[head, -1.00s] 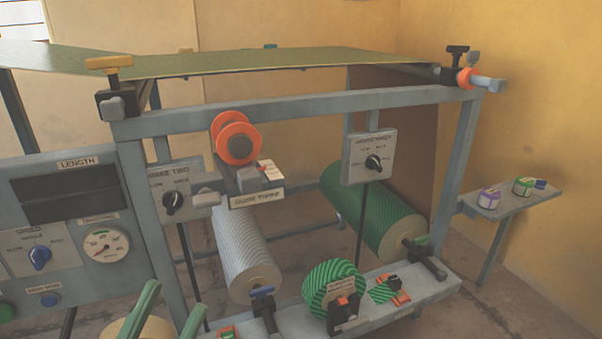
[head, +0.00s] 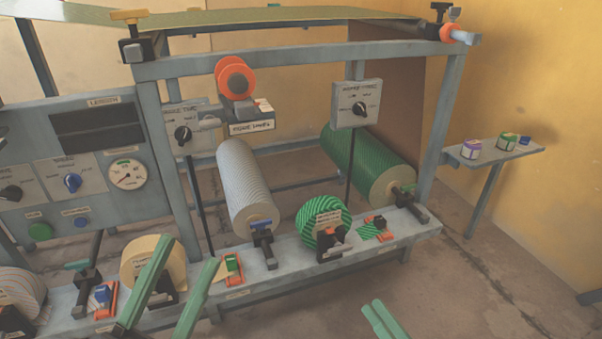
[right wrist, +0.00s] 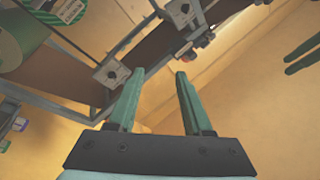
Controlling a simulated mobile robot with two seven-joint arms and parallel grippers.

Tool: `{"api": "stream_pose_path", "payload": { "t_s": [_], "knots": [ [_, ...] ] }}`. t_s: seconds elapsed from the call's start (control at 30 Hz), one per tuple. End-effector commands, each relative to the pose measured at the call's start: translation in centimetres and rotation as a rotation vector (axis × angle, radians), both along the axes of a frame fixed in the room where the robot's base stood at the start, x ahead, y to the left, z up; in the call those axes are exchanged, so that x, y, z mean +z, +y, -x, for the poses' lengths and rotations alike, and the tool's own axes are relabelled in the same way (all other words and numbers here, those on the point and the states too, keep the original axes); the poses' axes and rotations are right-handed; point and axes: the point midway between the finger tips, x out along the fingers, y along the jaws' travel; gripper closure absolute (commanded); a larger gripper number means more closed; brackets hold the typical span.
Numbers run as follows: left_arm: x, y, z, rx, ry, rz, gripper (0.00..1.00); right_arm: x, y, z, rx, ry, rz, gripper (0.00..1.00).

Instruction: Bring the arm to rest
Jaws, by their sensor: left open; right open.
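My left gripper (head: 189,251) is at the bottom left of the head view. Its two green fingers stand apart and empty, in front of the machine's lower shelf and partly over a cream roll (head: 135,262). My right gripper (head: 373,306) shows only its green fingers at the bottom edge of the head view, over the floor and clear of the shelf. In the right wrist view the right gripper (right wrist: 160,74) is open, with nothing between its fingers. The rest of both arms is mostly out of the head view.
The machine's lower shelf (head: 290,280) carries a white roll (head: 245,185), a dark green roll (head: 365,165) and a green striped roll (head: 312,215). A control panel (head: 75,165) is at left. A small side shelf (head: 510,155) holds small containers. Floor (head: 480,290) at lower right is clear.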

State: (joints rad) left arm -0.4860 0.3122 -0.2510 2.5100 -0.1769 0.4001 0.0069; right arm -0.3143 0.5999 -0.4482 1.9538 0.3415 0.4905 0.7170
Motion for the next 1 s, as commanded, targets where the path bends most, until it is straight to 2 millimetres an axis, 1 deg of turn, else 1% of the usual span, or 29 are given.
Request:
{"api": "stream_pose_path", "payload": {
  "t_s": [0.03, 0.1, 0.2, 0.27, 0.3, 0.47, 0.53, 0.8, 0.83, 1.0],
  "knots": [
    [0.0, 0.0, 0.0, 0.000, 0.000, 0.000, 0.50, 3.0, 0.8, 1.2, -0.013, -0.129, 0.093, 0.50],
    [0.0, 0.0, 0.0, 0.000, 0.000, 0.000, 0.50, 6.5, 1.6, 2.7, -0.049, -0.303, 0.230, 0.50],
    [0.0, 0.0, 0.0, 0.000, 0.000, 0.000, 0.50, 10.8, 2.4, 4.8, -0.116, -0.527, 0.400, 0.50],
    [0.0, 0.0, 0.0, 0.000, 0.000, 0.000, 0.50, 13.0, 2.8, 6.0, -0.161, -0.646, 0.489, 0.50],
    [0.0, 0.0, 0.0, 0.000, 0.000, 0.000, 0.50, 14.5, 3.0, 6.9, -0.194, -0.723, 0.545, 0.50],
    [0.0, 0.0, 0.0, 0.000, 0.000, 0.000, 0.50, 19.5, 3.6, 10.3, -0.341, -1.009, 0.753, 0.50],
    [0.0, 0.0, 0.0, 0.000, 0.000, 0.000, 0.50, 19.8, 3.0, 9.4, -0.395, -0.965, 0.707, 0.50],
    [0.1, 0.0, -0.1, 0.001, 0.004, 0.000, 0.50, 22.5, 1.0, 8.0, -0.579, -0.866, 0.568, 0.50],
    [0.9, 0.1, -0.7, 0.010, 0.039, -0.003, 0.50, 23.1, 1.1, 7.4, -0.563, -0.838, 0.591, 0.50],
    [0.3, 0.5, -3.4, 0.050, 0.206, -0.017, 0.50, 22.5, 0.7, 4.8, -0.531, -0.676, 0.661, 0.50]
  ]
}}
